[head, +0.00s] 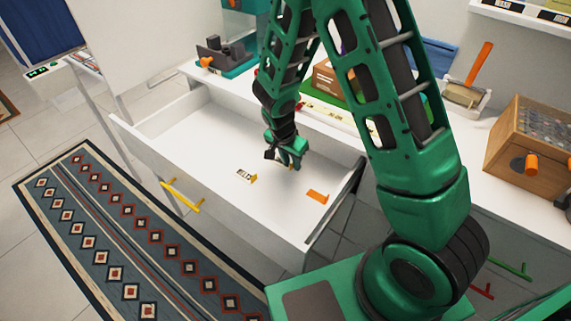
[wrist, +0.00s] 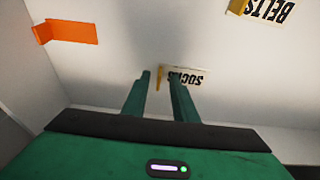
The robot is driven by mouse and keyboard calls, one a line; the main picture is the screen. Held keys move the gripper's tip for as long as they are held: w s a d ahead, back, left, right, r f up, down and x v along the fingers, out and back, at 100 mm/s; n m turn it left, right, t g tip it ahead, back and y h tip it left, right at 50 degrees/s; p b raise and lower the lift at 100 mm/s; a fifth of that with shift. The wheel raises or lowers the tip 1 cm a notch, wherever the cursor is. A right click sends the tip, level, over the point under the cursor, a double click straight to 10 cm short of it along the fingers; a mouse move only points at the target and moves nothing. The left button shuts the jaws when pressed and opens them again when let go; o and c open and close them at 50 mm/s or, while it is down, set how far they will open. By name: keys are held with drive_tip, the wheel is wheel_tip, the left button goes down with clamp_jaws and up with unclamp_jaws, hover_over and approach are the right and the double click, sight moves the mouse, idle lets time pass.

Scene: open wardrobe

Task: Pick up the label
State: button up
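In the wrist view, a white label reading SOCKS (wrist: 187,77) with a yellow tab lies in the drawer. Its text appears upside down, and my right finger covers part of it. My gripper (wrist: 160,76) is open, with the label's yellow tab seen between its two green fingertips. I cannot tell if they touch it. In the head view my gripper (head: 290,162) hangs low in the open drawer, and the SOCKS label is not clearly visible. A second label reading BELTS (wrist: 265,12) is at the wrist view's top right. An orange label (wrist: 70,32) is at the left.
The white drawer (head: 190,130) is pulled out, with a yellow handle (head: 180,196) on its front. Its walls surround the labels. A wooden box (head: 528,150) and other items stand on the white top. A patterned rug (head: 120,240) lies on the floor at left.

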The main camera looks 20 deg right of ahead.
sight(289, 170)
clamp_jaws()
drive_tip(key=shift+r, duration=0.1)
drive_tip(key=shift+r, duration=0.45)
drive_tip(key=v, duration=0.3)
drive_tip(key=shift+w+r, duration=0.15)
drive_tip(key=shift+r, duration=0.2)
drive_tip(key=s+a+r, duration=0.4)
drive_tip(key=a+r, duration=0.2)
drive_tip(key=a, duration=0.4)
drive_tip(key=shift+s+r, duration=0.2)
drive_tip(key=shift+s, duration=0.15)
